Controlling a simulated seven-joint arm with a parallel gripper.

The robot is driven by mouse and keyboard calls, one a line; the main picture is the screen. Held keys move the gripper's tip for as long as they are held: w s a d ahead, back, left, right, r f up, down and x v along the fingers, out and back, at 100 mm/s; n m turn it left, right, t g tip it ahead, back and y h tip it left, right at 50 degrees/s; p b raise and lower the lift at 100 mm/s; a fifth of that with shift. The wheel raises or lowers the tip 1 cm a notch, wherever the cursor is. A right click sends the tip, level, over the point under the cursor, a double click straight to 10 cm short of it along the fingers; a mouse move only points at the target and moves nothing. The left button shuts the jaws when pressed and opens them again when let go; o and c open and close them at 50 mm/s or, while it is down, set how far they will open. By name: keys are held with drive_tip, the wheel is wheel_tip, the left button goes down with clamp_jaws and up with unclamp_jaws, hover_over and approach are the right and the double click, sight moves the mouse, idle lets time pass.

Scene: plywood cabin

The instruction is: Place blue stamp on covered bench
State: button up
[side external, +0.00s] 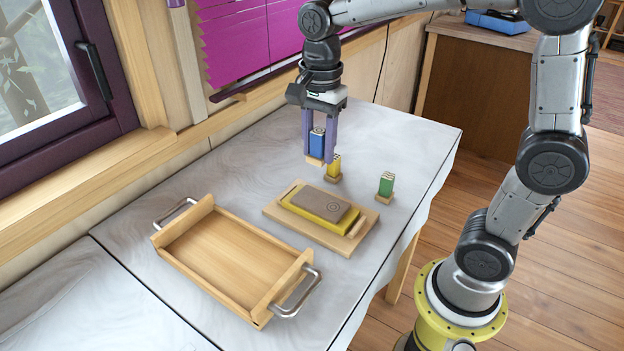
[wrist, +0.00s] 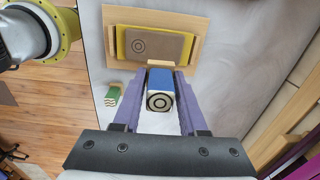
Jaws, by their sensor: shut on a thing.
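The blue stamp (side external: 317,143) is between the purple fingers of my gripper (side external: 319,150), upright and held above the covered bench (side external: 405,135). Its pale wooden end shows below the fingers. In the wrist view the blue stamp (wrist: 161,80) sits between both fingers of my gripper (wrist: 159,78), with a ring mark on the end facing the camera. The bench has a pale, marbled cover. A gap between stamp and bench shows in the side view, but its exact height is hard to judge.
A yellow stamp (side external: 334,166) stands close beside the held stamp, and a green stamp (side external: 385,185) stands farther right. A wooden board (side external: 350,243) bears a yellow-edged block with a ring mark. An empty wooden tray (side external: 225,252) lies left. The bench's back right is clear.

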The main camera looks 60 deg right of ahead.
drive_tip(key=w+d, duration=0.2)
drive_tip(key=w, duration=0.2)
hover_over(261, 177)
drive_tip(key=s, duration=0.1)
wheel_tip(261, 177, down, 9)
drive_tip(key=shift+s+r, duration=0.15)
drive_tip(key=shift+r, duration=0.05)
drive_tip(key=shift+w+f, duration=0.5)
drive_tip(key=shift+f, duration=0.1)
drive_tip(key=shift+w+f, duration=0.15)
drive_tip(key=shift+f, duration=1.55)
drive_tip(key=shift+f, duration=0.15)
drive_tip(key=o, duration=1.1)
drive_tip(key=shift+c, duration=0.2)
